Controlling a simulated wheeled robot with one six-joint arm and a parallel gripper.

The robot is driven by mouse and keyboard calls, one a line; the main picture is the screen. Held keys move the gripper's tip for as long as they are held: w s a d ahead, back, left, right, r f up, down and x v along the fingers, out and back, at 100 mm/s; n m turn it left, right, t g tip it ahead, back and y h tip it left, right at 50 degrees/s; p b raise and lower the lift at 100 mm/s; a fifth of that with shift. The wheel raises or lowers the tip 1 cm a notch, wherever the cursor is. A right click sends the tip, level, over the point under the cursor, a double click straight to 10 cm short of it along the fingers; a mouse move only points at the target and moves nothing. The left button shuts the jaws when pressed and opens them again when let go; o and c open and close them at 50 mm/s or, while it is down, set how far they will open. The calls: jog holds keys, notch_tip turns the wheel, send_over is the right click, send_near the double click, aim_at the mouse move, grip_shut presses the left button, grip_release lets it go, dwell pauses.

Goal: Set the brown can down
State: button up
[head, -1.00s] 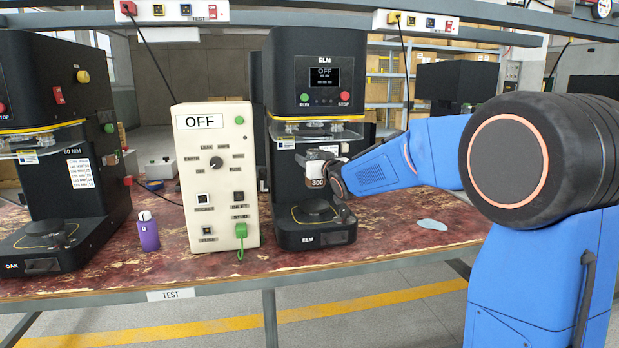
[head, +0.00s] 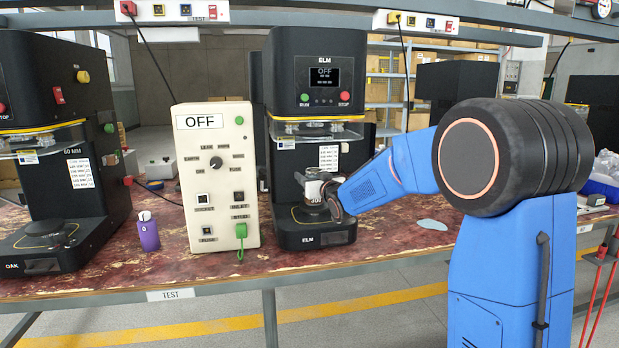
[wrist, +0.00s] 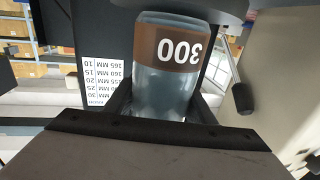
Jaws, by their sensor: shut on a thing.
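The brown can (head: 314,191) has a brown band marked 300 and bare metal above it. It is upright over the round plate of the black ELM machine (head: 318,80), in the head view. My gripper (head: 328,190) is shut on it from the right. In the wrist view the can (wrist: 172,75) appears upside down between the dark fingers (wrist: 165,105). My gripper hides part of the plate, so I cannot tell whether the can touches it.
The OFF control box (head: 218,180) stands close left of the ELM machine. A purple lighter-like item (head: 148,232) and the OAK machine (head: 60,150) are farther left. A pale blue patch (head: 432,224) lies on the red worn bench to the right.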

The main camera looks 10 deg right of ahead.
jog(key=o, duration=1.3)
jog(key=shift+f, duration=0.15)
jog(key=shift+s, duration=0.15)
jog(key=s+d, duration=0.1)
jog(key=s, duration=0.4)
jog(key=s+d, duration=0.1)
jog(key=s, duration=0.5)
jog(key=s+d, duration=0.1)
jog(key=s, duration=0.5)
jog(key=shift+f, duration=0.1)
